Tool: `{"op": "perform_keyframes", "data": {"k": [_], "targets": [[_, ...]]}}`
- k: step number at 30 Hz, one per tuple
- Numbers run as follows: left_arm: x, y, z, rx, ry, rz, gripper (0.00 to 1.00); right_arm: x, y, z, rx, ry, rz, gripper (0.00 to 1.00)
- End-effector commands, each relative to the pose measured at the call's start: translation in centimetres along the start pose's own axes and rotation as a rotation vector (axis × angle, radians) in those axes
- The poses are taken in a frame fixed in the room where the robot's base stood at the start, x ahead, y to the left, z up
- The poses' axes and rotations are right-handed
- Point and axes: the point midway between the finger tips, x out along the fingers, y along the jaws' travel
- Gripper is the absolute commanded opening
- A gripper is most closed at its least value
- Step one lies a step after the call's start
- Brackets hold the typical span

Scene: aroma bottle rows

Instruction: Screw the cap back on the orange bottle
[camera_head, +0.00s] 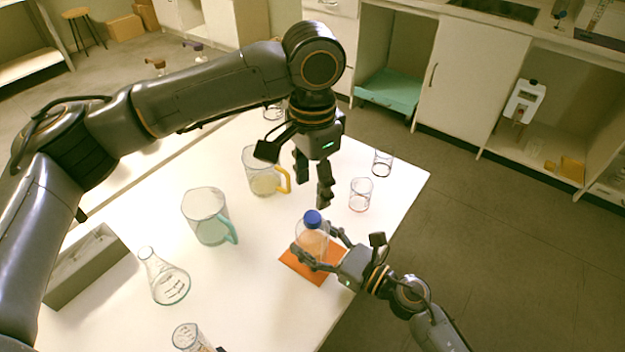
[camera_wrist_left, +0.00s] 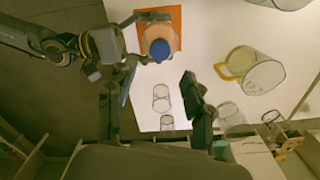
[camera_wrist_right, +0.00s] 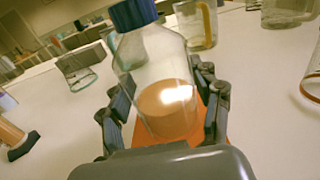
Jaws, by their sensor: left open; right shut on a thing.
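The clear bottle with orange liquid (camera_head: 312,243) stands upright on an orange mat (camera_head: 316,280). A blue cap (camera_head: 312,218) sits on the bottle's top; it also shows in the left wrist view (camera_wrist_left: 160,49) and the right wrist view (camera_wrist_right: 133,14). How tightly the cap sits cannot be told. My right gripper (camera_head: 318,250) is shut on the bottle's body, with one finger on each side in the right wrist view (camera_wrist_right: 165,105). My left gripper (camera_head: 310,182) is open and empty, pointing down above and behind the bottle, apart from the cap.
A yellow-handled jug (camera_head: 262,178) and a teal-handled jug (camera_head: 205,215) stand left of the bottle. Small beakers (camera_head: 360,194) (camera_head: 383,162) stand behind it. The table's right edge is near.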

Motion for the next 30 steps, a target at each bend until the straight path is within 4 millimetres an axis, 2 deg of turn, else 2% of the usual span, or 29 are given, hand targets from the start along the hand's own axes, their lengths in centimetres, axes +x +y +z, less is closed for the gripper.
{"op": "perform_keyframes", "data": {"k": [5,8,21,30], "targets": [[0.2,0.0,0.0,0.001,0.000,0.000,0.52,0.0,0.0,0.0,0.000,0.000,0.000,0.00],[1.0,0.0,0.0,0.002,-0.001,0.001,0.52,0.0,0.0,0.0,0.000,0.000,0.000,0.00],[7.2,0.0,0.0,0.002,-0.001,0.001,0.52,0.0,0.0,0.0,0.000,0.000,0.000,0.00],[8.0,0.0,0.0,0.003,0.000,0.000,0.52,0.0,0.0,0.0,0.000,0.000,0.000,0.00]]}}
